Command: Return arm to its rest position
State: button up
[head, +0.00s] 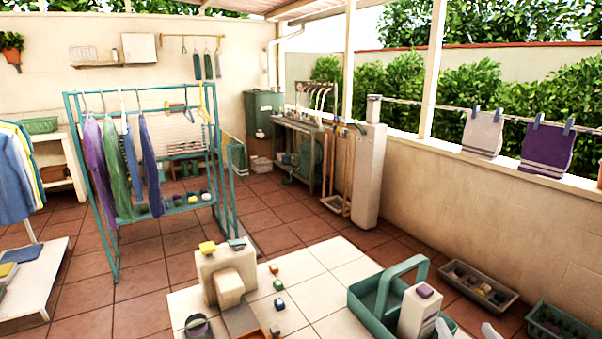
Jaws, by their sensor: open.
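My gripper (467,330) shows only at the bottom edge of the head view, right of the middle. Its two pale fingertips are apart, with nothing seen between them. The rest of my arm is out of the picture or cannot be made out. A teal carrier with a handle (362,297) stands just left of the fingertips. A white carton with a purple top (419,310) is at the carrier, close to the left fingertip; I cannot tell whether they touch.
A cream block-shaped stand (217,262) bears a yellow block and a teal piece. Small coloured blocks (279,303) lie beside it on pale tiles. A teal clothes rack (117,245) stands behind. Trays (452,284) line the right wall. Open tiled floor (290,215) lies in the middle.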

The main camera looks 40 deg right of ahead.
jog(key=w+a+n+t+y, duration=0.2)
jog(key=a+n+t, duration=0.1)
jog(key=a, duration=1.1)
jog(key=s+a+f+n+y, duration=0.1)
jog(key=s+a+n+y, duration=0.3)
jog(key=a, duration=0.6)
jog(key=s+a+f+n+t+y, duration=0.1)
jog(key=s+a+n+y, duration=0.3)
jog(key=a, duration=0.7)
jog(key=shift+s+a+f+y, duration=0.15)
jog(key=shift+f+y, duration=0.05)
jog(key=shift+y, duration=1)
